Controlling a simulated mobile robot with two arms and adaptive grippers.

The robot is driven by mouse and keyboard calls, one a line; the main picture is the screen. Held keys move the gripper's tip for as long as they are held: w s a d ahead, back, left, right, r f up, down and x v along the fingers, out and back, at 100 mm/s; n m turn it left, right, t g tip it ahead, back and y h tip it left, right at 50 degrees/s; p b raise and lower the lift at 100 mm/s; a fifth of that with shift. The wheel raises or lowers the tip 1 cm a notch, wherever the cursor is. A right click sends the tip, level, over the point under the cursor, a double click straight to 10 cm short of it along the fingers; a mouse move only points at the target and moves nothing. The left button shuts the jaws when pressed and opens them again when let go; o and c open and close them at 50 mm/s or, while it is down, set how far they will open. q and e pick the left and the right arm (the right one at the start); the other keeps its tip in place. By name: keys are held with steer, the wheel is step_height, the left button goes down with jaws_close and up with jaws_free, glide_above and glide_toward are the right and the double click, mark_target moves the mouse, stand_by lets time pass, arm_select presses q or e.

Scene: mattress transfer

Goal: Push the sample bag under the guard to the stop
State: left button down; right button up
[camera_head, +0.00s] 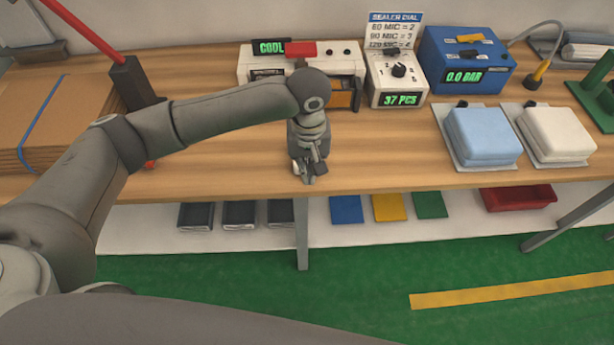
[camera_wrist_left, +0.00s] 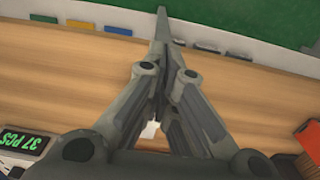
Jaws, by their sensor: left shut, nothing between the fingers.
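My left gripper (camera_head: 309,178) is shut and empty, pointing down near the front edge of the wooden bench, in front of the sealer. It also shows in the left wrist view (camera_wrist_left: 163,22), its fingertips together. A small white patch (camera_wrist_left: 150,130) shows beside the fingers in that view; I cannot tell whether it is the sample bag. The white sealer (camera_head: 345,62) with a green COOL display stands at the back of the bench. An orange panel (camera_head: 341,99) shows on its front, perhaps the guard. My left arm hides part of the sealer. I cannot make out the stop.
A dial box (camera_head: 397,77) reading 37 PCS and a blue box (camera_head: 467,62) reading 0.0 BAR stand right of the sealer. Light blue (camera_head: 483,135) and white (camera_head: 556,133) packs lie farther right. Cardboard (camera_head: 55,120) lies left. The bench front (camera_head: 390,172) is clear.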

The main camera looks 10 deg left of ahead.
mark_target(307, 192)
arm_select(q)
step_height(307, 192, down, 10)
steer(key=shift+a+r+p, duration=0.1)
steer(key=shift+r+p, duration=0.15)
steer(key=shift+p, duration=0.5)
steer(key=shift+w+a+f, duration=0.1)
steer(key=shift+w+a, duration=0.15)
steer(key=shift+w, duration=0.75)
steer(key=shift+w+a+p, duration=0.25)
steer(key=shift+w+p, duration=0.15)
steer(key=shift+w, duration=0.55)
steer(key=shift+f, duration=0.1)
